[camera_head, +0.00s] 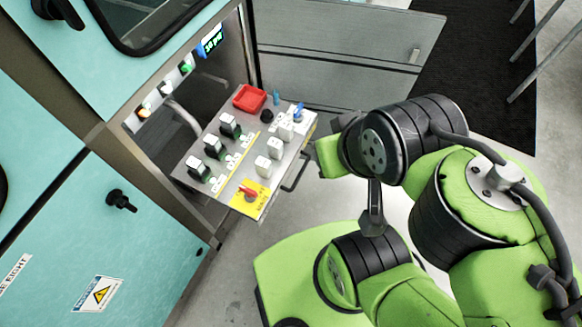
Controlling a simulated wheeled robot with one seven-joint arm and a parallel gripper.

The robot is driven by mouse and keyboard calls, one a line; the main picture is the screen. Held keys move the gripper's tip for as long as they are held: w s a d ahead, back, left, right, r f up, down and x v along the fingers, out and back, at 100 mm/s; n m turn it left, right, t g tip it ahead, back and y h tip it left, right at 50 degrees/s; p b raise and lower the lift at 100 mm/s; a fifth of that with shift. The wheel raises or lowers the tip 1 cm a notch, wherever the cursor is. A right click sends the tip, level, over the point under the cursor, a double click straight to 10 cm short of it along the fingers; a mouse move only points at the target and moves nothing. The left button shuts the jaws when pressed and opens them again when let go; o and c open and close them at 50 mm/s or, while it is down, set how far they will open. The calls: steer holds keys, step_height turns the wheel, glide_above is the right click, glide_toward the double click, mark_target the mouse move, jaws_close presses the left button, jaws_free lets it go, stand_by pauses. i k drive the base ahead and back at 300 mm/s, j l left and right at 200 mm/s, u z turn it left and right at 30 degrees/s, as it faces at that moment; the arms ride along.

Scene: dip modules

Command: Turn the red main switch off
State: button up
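The red main switch (249,193) is a small red rotary handle on a yellow plate (242,202) at the front corner of the metal control panel (213,190). The panel is pulled out from the teal cabinet. The handle's exact angle is too small to tell. My arm comes in from the right, and its end (328,157) is by the panel's right edge, right of and above the switch in the picture. The fingers cannot be made out, so whether they are open or shut does not show. Nothing covers the switch.
The panel also carries a red square part (249,98), several black and white switches, and a blue knob (298,113). A dark handle (295,172) sticks out from the panel's right side. Black knobs (121,201) project from the teal cabinet (60,225). Bare floor lies below the panel.

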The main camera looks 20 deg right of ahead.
mark_target(250, 193)
steer(key=k+j+z, duration=0.1)
steer(key=j, duration=0.25)
steer(key=k+j+z, duration=0.1)
steer(key=j, duration=0.25)
steer(key=k+j+z, duration=0.1)
steer(key=k+j, duration=0.2)
